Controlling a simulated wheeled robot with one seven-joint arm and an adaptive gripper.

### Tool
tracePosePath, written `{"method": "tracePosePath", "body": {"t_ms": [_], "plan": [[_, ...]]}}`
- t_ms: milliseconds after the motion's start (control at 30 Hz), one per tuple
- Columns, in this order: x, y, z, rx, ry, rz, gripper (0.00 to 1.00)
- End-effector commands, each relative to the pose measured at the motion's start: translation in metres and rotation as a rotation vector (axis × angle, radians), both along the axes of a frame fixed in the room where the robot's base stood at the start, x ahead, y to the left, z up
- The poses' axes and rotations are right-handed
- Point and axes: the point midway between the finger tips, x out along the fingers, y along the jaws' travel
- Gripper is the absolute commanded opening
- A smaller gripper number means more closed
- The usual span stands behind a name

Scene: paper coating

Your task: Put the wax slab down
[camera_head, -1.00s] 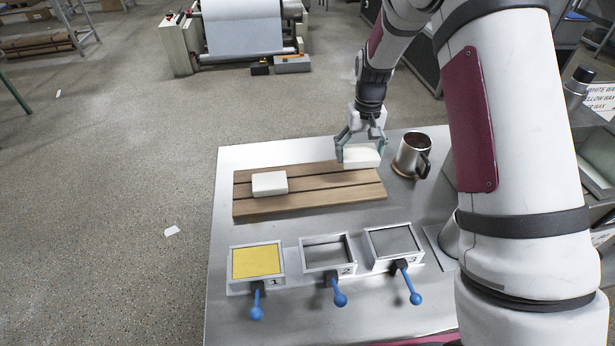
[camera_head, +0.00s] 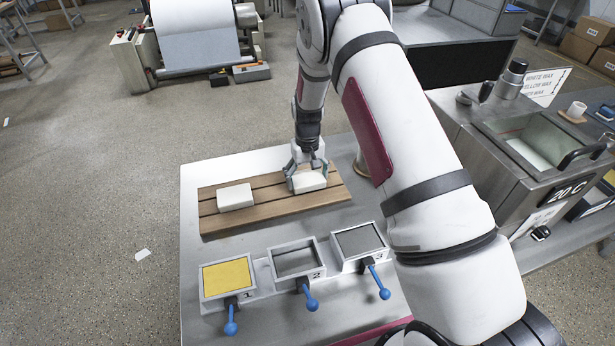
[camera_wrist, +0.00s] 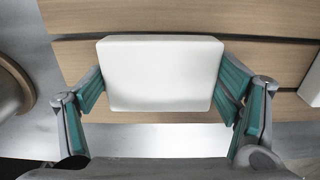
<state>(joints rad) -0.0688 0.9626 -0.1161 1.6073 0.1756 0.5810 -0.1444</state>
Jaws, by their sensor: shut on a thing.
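A white wax slab (camera_head: 309,183) is between the fingers of my gripper (camera_head: 308,176), at the right part of the slatted wooden board (camera_head: 262,211). My gripper is shut on its two short sides. In the wrist view the slab (camera_wrist: 160,72) lies flat and level with the board slats (camera_wrist: 70,58) below it. It is on the board or very close above it; I cannot tell if it touches. A second white slab (camera_head: 235,197) rests on the board's left part, apart from the held one.
Three small molds with blue handles stand in front of the board: a yellow-filled one (camera_head: 228,277), a middle one (camera_head: 297,261) and a grey one (camera_head: 360,241). A metal cup (camera_wrist: 8,92) is close by in the wrist view. A wax tank (camera_head: 525,150) stands right.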

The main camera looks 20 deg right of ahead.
Motion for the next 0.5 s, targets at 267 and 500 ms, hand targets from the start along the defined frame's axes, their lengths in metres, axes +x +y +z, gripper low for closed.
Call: {"method": "tracePosePath", "body": {"t_ms": [267, 500], "plan": [[-0.0003, 0.0, -0.0031, 0.0, 0.001, 0.0, 1.0], [-0.0002, 0.0, -0.003, 0.0, 0.001, 0.0, 1.0]]}}
